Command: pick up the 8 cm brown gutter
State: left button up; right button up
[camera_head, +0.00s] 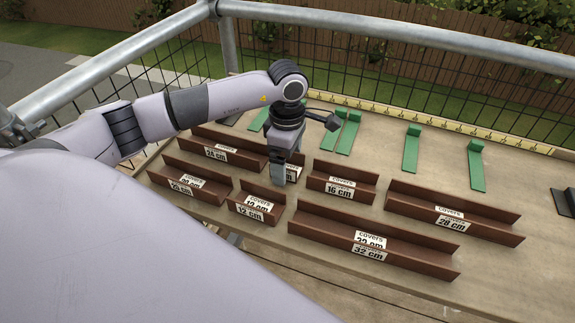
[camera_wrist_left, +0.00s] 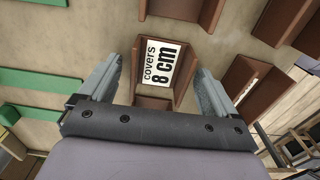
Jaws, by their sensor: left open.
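The 8 cm brown gutter (camera_wrist_left: 153,101) is a short open channel with a white label reading "covers 8 cm". It lies in the middle of the left wrist view, between the two fingers of my left gripper (camera_wrist_left: 160,68). In the head view my left gripper (camera_head: 280,172) points down over the row of gutters and hides most of the 8 cm gutter (camera_head: 298,158). My right gripper is not in view.
Other brown gutters stand close around: the 24 cm (camera_head: 250,160) to the left, the 16 cm (camera_head: 362,187) to the right, the 12 cm (camera_head: 272,217) and 32 cm (camera_head: 420,262) in front. Green pieces (camera_head: 411,150) and a yellow ruler strip (camera_head: 430,118) lie behind. A metal railing (camera_head: 400,35) runs beyond.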

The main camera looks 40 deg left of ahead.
pick_arm(q)
jog(key=c, duration=1)
jog(key=shift+r, duration=0.1)
jog(key=shift+c, duration=0.2)
